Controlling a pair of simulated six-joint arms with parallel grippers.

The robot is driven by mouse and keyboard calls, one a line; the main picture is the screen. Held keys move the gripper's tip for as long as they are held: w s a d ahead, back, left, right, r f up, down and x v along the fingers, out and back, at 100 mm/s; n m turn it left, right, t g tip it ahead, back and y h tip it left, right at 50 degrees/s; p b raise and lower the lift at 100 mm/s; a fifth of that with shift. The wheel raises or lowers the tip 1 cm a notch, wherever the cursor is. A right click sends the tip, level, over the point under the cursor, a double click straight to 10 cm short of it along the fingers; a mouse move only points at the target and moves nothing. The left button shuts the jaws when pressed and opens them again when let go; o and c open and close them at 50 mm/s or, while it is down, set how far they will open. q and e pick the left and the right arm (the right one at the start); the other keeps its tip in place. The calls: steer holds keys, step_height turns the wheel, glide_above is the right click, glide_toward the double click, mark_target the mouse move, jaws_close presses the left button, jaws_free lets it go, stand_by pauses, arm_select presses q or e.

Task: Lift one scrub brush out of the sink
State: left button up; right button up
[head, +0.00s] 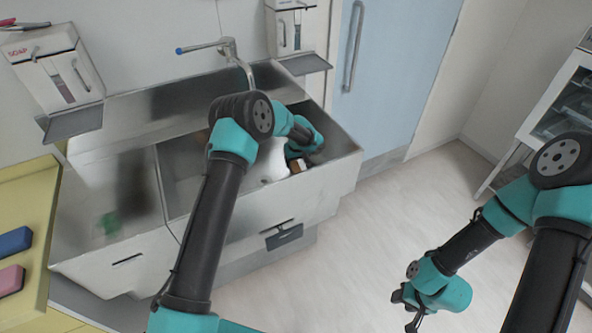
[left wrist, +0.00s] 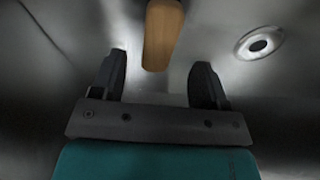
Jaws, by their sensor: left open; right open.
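A scrub brush with a tan wooden body (left wrist: 163,34) lies in the sink (head: 340,165), at the top middle of the left wrist view. My left gripper (left wrist: 158,80) is open, and its two dark fingers stand apart with the brush ahead of the gap, slightly right of its middle. No contact with the brush shows. In the head view my left arm reaches down into the right basin and hides much of it. My right gripper (head: 411,305) is open and empty above the floor, right of the sink.
A round drain (left wrist: 259,42) lies right of the brush. The faucet (head: 229,50) stands behind the basin. Soap dispensers (head: 62,75) hang on the wall. A blue block (head: 14,241) and a pink block (head: 11,280) lie on the yellow surface at left.

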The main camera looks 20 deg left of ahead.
mark_target(296, 167)
arm_select(q)
steer(key=shift+f, duration=0.15)
steer(key=f, duration=0.4)
steer(key=shift+w+a+f, duration=0.2)
steer(key=shift+w+f, duration=0.2)
stand_by(0.3)
steer(key=c, duration=1)
